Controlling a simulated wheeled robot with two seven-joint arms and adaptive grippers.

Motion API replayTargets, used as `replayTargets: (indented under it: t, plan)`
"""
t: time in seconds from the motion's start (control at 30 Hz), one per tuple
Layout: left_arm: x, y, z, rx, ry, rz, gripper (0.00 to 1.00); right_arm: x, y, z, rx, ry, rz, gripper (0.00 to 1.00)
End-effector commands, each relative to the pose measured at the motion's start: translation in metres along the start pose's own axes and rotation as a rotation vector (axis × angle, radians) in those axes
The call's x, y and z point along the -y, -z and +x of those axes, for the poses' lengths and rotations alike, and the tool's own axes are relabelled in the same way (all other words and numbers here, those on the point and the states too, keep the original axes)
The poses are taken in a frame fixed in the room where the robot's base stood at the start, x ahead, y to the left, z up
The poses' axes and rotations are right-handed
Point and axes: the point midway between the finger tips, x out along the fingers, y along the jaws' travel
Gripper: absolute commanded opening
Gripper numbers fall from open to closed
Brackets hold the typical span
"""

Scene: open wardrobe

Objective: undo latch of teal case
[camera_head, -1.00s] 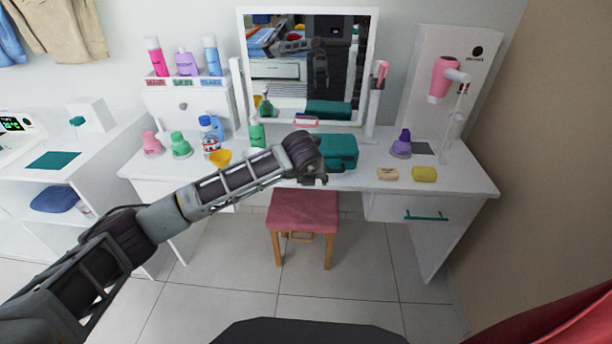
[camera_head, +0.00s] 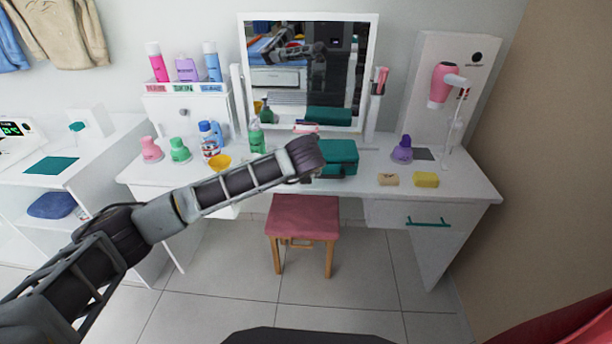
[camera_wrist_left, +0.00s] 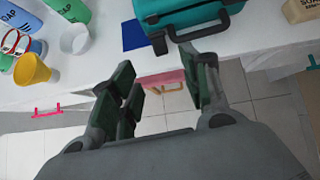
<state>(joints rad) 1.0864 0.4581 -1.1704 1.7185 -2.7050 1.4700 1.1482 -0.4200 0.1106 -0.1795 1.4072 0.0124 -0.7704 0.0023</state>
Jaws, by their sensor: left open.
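The teal case (camera_head: 341,157) lies closed on the white dressing table, below the mirror. In the left wrist view the case (camera_wrist_left: 182,12) is at the top, with a black handle (camera_wrist_left: 196,36) along its near side. My right gripper is not in view.
A yellow funnel (camera_head: 220,163), a green bottle (camera_head: 256,137) and other bottles stand left of the case. Soap bars (camera_head: 425,180) and a purple bottle (camera_head: 402,149) are at right. A red stool (camera_head: 303,218) stands below. The mirror (camera_head: 306,75) is behind.

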Motion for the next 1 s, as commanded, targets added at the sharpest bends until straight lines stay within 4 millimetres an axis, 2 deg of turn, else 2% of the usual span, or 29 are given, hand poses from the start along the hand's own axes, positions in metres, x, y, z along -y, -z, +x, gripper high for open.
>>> replayTargets:
  t: [1.0]
  plan:
    - [-0.001,0.001,0.100,-0.001,-0.002,0.000,0.46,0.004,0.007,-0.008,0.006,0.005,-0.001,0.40]
